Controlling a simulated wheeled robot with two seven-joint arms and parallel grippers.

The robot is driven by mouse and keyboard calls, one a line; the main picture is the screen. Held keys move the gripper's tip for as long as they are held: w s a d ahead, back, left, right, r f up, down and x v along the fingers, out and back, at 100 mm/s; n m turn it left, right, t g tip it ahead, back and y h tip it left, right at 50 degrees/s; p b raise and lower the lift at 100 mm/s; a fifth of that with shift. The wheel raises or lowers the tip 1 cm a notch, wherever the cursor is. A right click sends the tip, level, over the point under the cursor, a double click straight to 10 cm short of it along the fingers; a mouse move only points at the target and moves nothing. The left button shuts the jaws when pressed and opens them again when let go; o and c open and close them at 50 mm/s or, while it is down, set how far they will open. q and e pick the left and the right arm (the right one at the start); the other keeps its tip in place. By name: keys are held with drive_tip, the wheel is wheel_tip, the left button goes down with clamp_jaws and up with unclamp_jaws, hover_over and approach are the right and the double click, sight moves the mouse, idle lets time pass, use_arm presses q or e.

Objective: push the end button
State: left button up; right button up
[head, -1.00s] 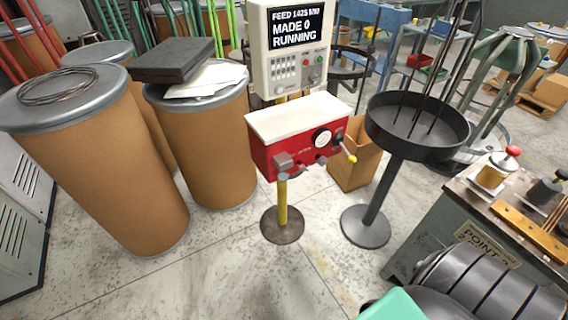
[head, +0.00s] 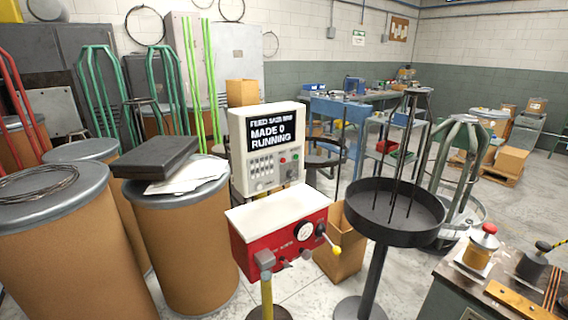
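A cream control panel (head: 265,180) stands near the middle of the head view, behind the red machine. Its dark screen (head: 270,131) shows white text, including "MADE 0" and "RUNNING". Below the screen are a group of small keys (head: 264,178) and a few small coloured buttons at the right. Their labels are too small to read, so I cannot tell which one is the end button. Neither of my grippers is in view.
A red machine with a white top (head: 279,233) stands on a post in front of the panel. A black round tray on a stand (head: 395,234) is to its right. Brown drums (head: 186,245) crowd the left. A bench (head: 462,292) fills the lower right corner.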

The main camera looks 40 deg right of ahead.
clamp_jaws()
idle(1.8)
